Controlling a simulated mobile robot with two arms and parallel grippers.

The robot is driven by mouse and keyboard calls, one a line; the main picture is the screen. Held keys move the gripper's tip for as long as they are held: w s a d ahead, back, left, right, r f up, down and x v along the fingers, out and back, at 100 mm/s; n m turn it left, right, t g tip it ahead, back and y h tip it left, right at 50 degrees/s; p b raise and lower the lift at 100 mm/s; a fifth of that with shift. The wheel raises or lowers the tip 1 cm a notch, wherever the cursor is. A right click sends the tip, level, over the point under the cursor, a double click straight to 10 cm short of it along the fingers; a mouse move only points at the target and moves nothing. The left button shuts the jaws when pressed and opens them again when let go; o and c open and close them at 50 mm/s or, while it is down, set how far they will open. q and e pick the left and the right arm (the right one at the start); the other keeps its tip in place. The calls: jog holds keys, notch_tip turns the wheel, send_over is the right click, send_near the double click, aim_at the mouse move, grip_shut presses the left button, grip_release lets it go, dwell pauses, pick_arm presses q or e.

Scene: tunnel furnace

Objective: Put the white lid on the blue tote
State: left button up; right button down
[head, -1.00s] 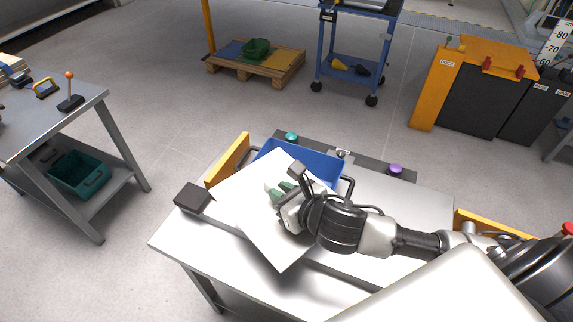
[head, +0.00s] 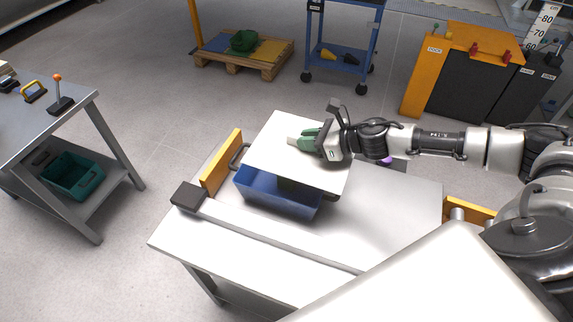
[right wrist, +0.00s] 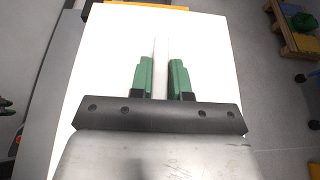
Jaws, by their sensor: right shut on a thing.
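The white lid (head: 285,135) is a flat white plate held over the blue tote (head: 275,193) on the grey table. In the head view it covers the tote's far part and opening, while the near blue wall shows below it. The lid looks raised and shifted towards the back right; the exact gap cannot be told. My right gripper (head: 304,140), with green fingers, is shut on the lid's thin upright grip from above. In the right wrist view the fingers flank this ridge on the lid (right wrist: 105,60). My left gripper is not in view.
A black handle (head: 238,156) shows at the tote's left end, near an orange stop (head: 221,163). A grey bar with a dark block (head: 189,196) runs along the table's near side. A purple button (head: 386,161) is behind.

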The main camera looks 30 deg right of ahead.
aim_at(290, 147)
jog(key=d+r, duration=0.1)
jog(key=d, duration=0.3)
jog(key=d+r, duration=0.1)
jog(key=d, duration=0.2)
jog(key=shift+w+r+p, duration=0.3)
jog(key=shift+d+r, duration=0.1)
jog(key=shift+d, duration=0.15)
jog(key=shift+y, duration=0.3)
jog(key=a+f+p, duration=0.1)
jog(key=a+f, duration=0.1)
jog(key=a, duration=0.1)
jog(key=w+a+f+p, duration=0.1)
jog(key=a+f, duration=0.1)
jog(key=a, duration=0.2)
jog(key=w+a+f+p, duration=0.1)
jog(key=a+f, duration=0.1)
jog(key=a, duration=0.2)
jog(key=shift+w+f+p, duration=0.1)
jog(key=shift+f+p, duration=0.25)
notch_tip(290, 147, down, 4)
jog(key=shift+f, duration=0.1)
jog(key=c, duration=1.1)
grip_release()
jog(key=shift+f, duration=0.1)
